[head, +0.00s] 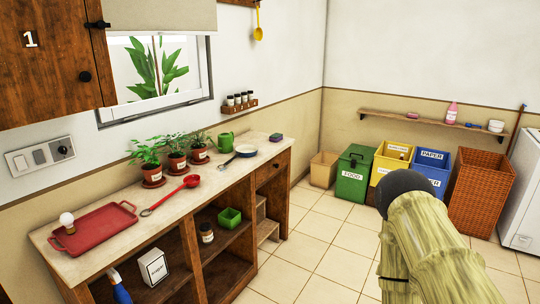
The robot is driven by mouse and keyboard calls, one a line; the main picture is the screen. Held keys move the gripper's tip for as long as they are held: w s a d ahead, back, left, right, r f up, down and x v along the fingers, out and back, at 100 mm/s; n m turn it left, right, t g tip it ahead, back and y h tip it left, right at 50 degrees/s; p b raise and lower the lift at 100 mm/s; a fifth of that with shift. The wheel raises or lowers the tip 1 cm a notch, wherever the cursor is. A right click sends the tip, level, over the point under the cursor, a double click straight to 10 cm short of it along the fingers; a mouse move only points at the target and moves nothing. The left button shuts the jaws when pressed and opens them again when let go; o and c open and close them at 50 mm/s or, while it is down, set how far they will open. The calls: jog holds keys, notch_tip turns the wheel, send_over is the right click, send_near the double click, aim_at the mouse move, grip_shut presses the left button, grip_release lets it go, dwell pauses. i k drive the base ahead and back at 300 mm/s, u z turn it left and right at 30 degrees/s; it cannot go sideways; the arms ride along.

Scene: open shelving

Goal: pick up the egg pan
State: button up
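A small round pan (246,150) with a pale inside, a dark rim and a short dark handle lies on the far part of the wooden counter (112,246). It looks like the egg pan, though it is too small to tell for sure. Its handle points toward the front left. Nothing holds it. My gripper is not in view.
A red tray (96,228) is at the near end. Bins (355,172) line the back wall. The tiled floor (320,222) before the counter is clear.

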aim_at(245, 150)
jog(key=u, duration=0.35)
jog(key=i, duration=1.75)
jog(key=u, duration=0.4)
